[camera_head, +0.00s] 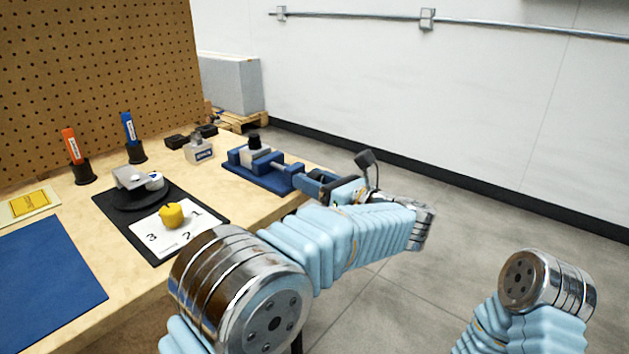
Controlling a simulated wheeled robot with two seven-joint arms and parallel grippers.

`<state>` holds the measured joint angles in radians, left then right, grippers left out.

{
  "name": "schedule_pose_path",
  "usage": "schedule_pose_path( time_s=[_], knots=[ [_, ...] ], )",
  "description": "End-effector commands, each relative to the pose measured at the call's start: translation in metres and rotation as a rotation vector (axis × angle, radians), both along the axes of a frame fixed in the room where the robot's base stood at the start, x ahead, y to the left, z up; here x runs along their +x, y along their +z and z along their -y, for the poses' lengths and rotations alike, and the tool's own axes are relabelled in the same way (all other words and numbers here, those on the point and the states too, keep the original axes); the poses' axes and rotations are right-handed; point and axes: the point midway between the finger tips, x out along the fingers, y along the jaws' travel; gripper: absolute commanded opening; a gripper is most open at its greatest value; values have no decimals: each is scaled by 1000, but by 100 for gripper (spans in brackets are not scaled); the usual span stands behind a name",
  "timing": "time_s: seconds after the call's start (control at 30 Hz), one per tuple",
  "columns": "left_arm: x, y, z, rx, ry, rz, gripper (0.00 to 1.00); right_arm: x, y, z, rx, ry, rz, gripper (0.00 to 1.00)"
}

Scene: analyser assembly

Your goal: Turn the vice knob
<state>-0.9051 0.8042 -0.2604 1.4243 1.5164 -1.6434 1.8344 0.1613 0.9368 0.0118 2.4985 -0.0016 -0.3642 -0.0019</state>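The blue vice (258,179) stands at the right end of the wooden bench. A pale block with a black top (254,147) sits between its jaws. A light screw rod (278,168) runs from the vice toward the bench's right edge. My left gripper (304,183) is at the outer end of the vice, pointing at it from the right. The vice knob is not clearly visible; the gripper covers that end. The fingers are too small and overlapped to tell whether they are open or shut. My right gripper is out of view; only part of that arm shows.
A black mat (218,219) holds a dial card (160,238) with a yellow knob (172,215). Orange (72,147) and blue (129,130) markers stand in holders by the pegboard (95,75). A blue mat (45,285) lies front left. Open floor lies right of the bench.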

Motion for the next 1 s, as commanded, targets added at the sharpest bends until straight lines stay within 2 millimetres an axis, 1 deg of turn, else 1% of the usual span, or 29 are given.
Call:
schedule_pose_path(
  time_s=[0.03, 0.17, 0.2, 0.37, 0.57, 0.8, 1.0],
  knots=[
    [0, 0, 0, 0, 0, 0, 37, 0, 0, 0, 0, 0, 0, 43],
    [0, 0, 0, 0, 0, 0, 17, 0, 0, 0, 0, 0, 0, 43],
    [0, 0, 0, 0, 0, 0, 14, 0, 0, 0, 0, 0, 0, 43],
    [0, -1, 0, 7, 0, -10, 14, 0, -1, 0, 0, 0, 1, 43],
    [0, -2, 0, 48, 1, -68, 14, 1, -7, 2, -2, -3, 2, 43],
    [0, -2, 0, 146, 2, -204, 14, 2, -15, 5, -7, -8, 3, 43],
    [1, -1, 1, 235, 0, -324, 14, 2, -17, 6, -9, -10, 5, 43]
  ],
)
